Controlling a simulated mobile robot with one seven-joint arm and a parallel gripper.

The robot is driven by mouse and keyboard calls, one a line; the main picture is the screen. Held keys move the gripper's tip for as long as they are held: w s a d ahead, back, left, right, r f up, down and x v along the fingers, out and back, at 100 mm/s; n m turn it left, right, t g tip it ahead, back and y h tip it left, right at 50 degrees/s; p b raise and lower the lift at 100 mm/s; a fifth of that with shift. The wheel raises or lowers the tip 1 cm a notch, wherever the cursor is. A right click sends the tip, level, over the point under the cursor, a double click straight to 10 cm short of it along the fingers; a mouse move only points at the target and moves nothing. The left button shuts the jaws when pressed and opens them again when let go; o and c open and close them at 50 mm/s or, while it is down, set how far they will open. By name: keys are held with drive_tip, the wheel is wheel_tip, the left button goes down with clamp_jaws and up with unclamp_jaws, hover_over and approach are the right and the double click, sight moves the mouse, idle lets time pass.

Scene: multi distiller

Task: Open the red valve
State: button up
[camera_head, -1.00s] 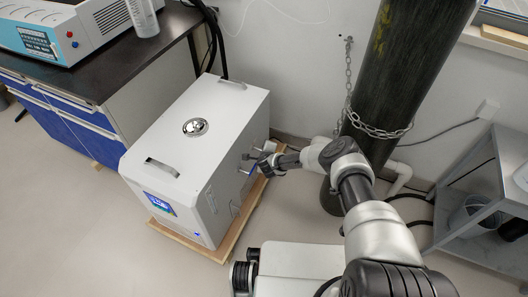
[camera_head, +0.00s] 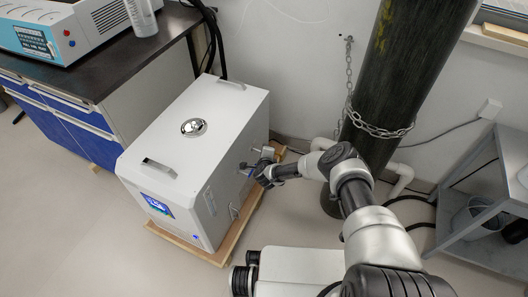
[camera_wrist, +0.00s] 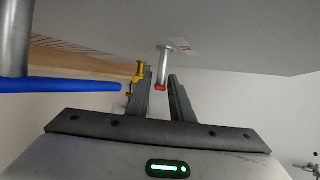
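The red valve part shows in the wrist view as a small red end (camera_wrist: 161,88) on a short metal stem (camera_wrist: 165,58) coming out of the white machine's side. My gripper (camera_wrist: 161,76) is open. In that view the red end appears between its two fingers, with space to either side; I cannot tell how deep it sits. In the head view my gripper (camera_head: 260,172) is at the right side of the white machine (camera_head: 190,155), next to its fittings. The red part cannot be made out there.
A blue handle (camera_wrist: 62,85) on a thick metal stem and a small yellow fitting (camera_wrist: 138,72) are left of the fingers. A dark gas cylinder (camera_head: 405,75) with a chain stands behind my arm. A grey shelf (camera_head: 485,190) is at right. The floor in front is clear.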

drive_tip(key=shift+o, duration=0.7)
drive_tip(key=shift+s+r, duration=0.2)
drive_tip(key=p+v, duration=0.6)
drive_tip(key=v, duration=1.1)
drive_tip(key=shift+d+f, duration=0.1)
